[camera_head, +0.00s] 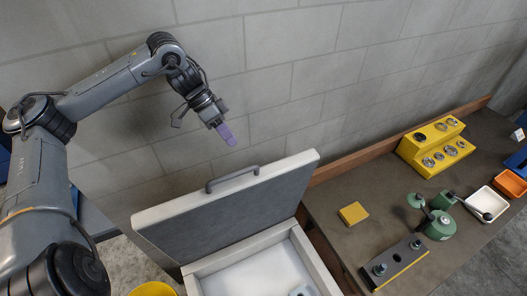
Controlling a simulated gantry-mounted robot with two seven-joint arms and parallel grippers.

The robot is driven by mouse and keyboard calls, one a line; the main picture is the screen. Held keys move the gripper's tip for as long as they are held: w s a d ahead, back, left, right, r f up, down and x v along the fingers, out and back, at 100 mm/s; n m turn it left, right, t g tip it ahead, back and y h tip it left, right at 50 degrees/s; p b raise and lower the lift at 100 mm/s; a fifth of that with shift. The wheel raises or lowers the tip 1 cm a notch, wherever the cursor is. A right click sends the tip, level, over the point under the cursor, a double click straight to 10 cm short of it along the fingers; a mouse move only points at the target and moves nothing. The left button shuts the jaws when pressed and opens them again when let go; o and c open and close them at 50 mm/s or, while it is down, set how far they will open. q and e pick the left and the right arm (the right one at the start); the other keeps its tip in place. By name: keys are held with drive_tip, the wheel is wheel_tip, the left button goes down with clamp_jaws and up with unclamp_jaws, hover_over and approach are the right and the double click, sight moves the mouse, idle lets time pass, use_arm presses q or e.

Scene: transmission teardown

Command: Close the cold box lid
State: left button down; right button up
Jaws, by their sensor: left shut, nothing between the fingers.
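The cold box (294,240) stands at the bottom middle, with a pale rim and a white inside. Its lid (235,215) is raised and tilted up at the back, with a grey inner face and a pale edge. A dark handle (232,178) sits along the lid's upper edge. My left gripper (228,136) has purple fingers and is shut and empty. It appears above the lid's handle in the picture, apart from it. A small part of a grey object (300,290) shows inside the box at the bottom edge. My right gripper is not in view.
A dark workbench (345,242) to the right holds a yellow stepped block (436,147) with metal parts, a yellow square (353,213), a green device (438,224), a dark fixture (400,262) and a white tray (487,204). A yellow bucket (152,289) stands left of the box. A block wall is behind.

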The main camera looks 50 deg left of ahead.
use_arm(q)
drive_tip(key=x, duration=1)
drive_tip(key=shift+p, duration=0.35)
idle(0.3)
